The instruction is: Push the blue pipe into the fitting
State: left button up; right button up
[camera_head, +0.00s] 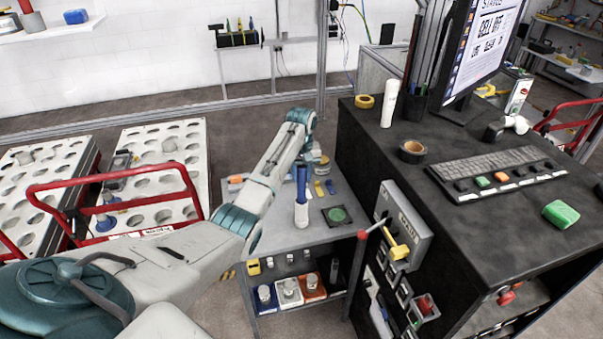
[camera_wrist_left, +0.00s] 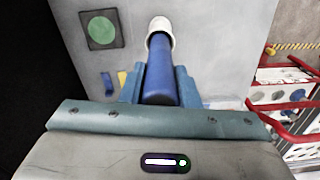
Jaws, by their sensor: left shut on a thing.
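The blue pipe (camera_head: 302,188) stands upright over a workbench with a grey top. It also shows in the left wrist view (camera_wrist_left: 160,72). The white fitting (camera_head: 301,214) is directly under it; its white rim shows at the pipe's far end in the left wrist view (camera_wrist_left: 160,27). The pipe's end meets the fitting's mouth, but I cannot tell how deep it sits. My left gripper (camera_wrist_left: 159,85) is shut on the pipe, with a finger on each side. My right gripper is not in view.
A dark square with a green disc (camera_head: 338,215) lies right of the fitting on the grey bench top (camera_head: 275,230). A black cabinet (camera_head: 365,150) stands close on the right, with a yellow-handled lever (camera_head: 399,250). A red-railed cart (camera_head: 115,175) is on the left.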

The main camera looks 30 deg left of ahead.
aim_at(301, 194)
pick_arm(q)
jog(key=shift+s+f+b, duration=0.1)
jog(key=shift+f+b, duration=0.35)
jog(key=shift+f, duration=1.4)
jog(key=shift+f+b, duration=1)
jog(key=shift+f, duration=1.5)
jog(key=o, duration=1)
jog(key=shift+o, duration=0.2)
notch_tip(301, 194, up, 10)
jog(key=b, duration=0.3)
jog(key=shift+f, duration=0.25)
jog(key=shift+r+b, duration=0.35)
jog(key=shift+r, duration=0.3)
